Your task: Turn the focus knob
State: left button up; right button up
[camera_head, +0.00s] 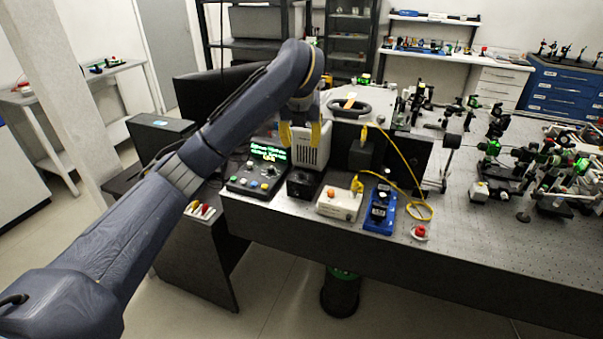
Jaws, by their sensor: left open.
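My left gripper (301,134) is open, with its two yellow fingertips apart and pointing down. It hangs above the bench in front of a white vented unit (310,156). A small black box (303,184) with a dark round knob-like part stands below the fingertips, apart from them. A blue module (381,212) with black knob-like parts lies to the right. I cannot tell which of these is the focus knob. Nothing shows between the fingers. My right gripper is not in view.
A control box (255,179) with a green-lettered display stands left of the black box. A white box (340,203) with an orange button, a yellow cable (407,170) and a red button (420,232) are nearby. Optics crowd the right; the bench front (470,236) is clear.

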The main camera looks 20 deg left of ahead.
pick_arm(q)
send_near(302, 173)
jog(key=f, duration=0.1)
jog(key=shift+w+f, duration=0.6)
jog(key=shift+w, duration=0.1)
jog(key=x, duration=0.4)
jog(key=shift+s+a+f, duration=0.15)
jog(key=shift+a+f, duration=0.05)
jog(key=shift+x, duration=1.55)
jog(key=shift+o, duration=0.3)
grip_shut()
jog(key=shift+f, duration=0.1)
